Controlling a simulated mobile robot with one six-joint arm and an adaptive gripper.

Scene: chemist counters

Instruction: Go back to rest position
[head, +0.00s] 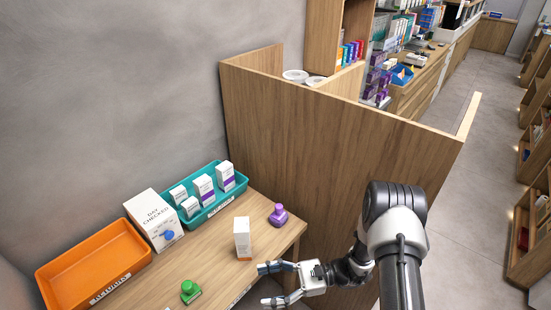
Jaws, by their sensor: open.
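My gripper (268,284) is open and empty at the front right of the wooden counter (216,268). Its fingers point left. A white box with an orange base (243,238) stands upright on the counter, just beyond and to the left of the fingertips, apart from them. My arm comes in from the lower right, in front of the wooden partition.
An orange tray (118,277), empty, a white carton (154,219) and a teal tray (216,208) with several white boxes line the wall. A purple stamp (278,215) and a green stamp (190,290) stand on the counter. A tall wooden partition (330,150) rises behind.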

